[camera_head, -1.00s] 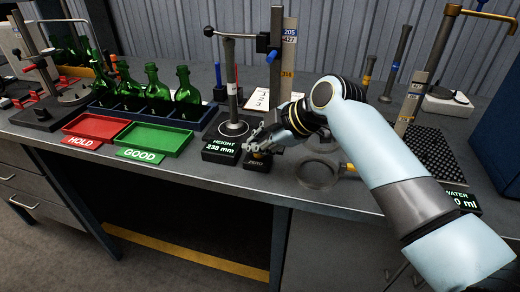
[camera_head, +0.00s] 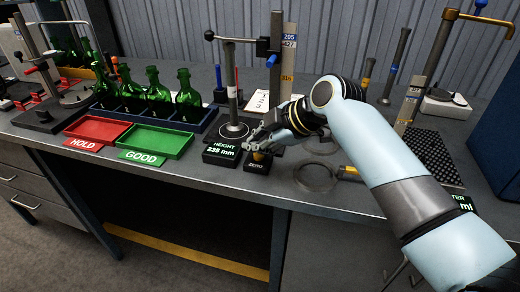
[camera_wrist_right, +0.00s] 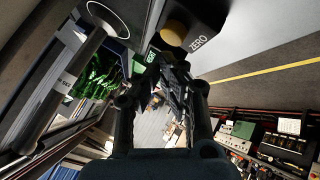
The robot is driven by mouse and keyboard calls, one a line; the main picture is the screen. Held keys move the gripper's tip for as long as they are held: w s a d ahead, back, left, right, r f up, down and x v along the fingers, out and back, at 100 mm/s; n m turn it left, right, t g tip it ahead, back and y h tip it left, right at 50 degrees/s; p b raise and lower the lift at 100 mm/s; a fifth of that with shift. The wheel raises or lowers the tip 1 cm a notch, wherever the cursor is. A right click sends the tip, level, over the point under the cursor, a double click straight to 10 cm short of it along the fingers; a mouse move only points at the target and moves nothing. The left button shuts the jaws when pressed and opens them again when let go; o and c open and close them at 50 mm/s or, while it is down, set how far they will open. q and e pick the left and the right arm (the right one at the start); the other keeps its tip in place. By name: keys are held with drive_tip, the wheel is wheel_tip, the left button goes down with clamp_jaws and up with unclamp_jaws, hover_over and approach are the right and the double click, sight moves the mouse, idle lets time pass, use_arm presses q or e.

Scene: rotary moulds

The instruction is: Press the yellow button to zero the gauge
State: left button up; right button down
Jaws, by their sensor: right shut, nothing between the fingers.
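The yellow button (camera_head: 262,156) sits on a small black box (camera_head: 258,166) marked ZERO at the bench's front edge. In the right wrist view the button (camera_wrist_right: 174,33) shows as a dull yellow disc, just beyond the fingertips. My right gripper (camera_head: 256,139) is shut and empty, close above the button and partly covering it. I cannot tell whether the fingertips touch it. The gauge display (camera_head: 221,152) reads HEIGHT, about 235 mm, beside the box. The gauge stand (camera_head: 234,90) rises behind it. My left gripper is not in view.
Green bottles (camera_head: 186,88) stand in a dark rack to the left, behind a red HOLD tray (camera_head: 100,131) and a green GOOD tray (camera_head: 160,140). A grey ring (camera_head: 315,177) lies right of the box, under my right arm. A dotted black mat (camera_head: 437,158) is further right.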

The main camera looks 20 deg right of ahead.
wheel_tip(320, 180, up, 6)
drive_tip(key=p, duration=0.5)
drive_tip(key=shift+p, duration=0.35)
drive_tip(key=shift+f, duration=0.1)
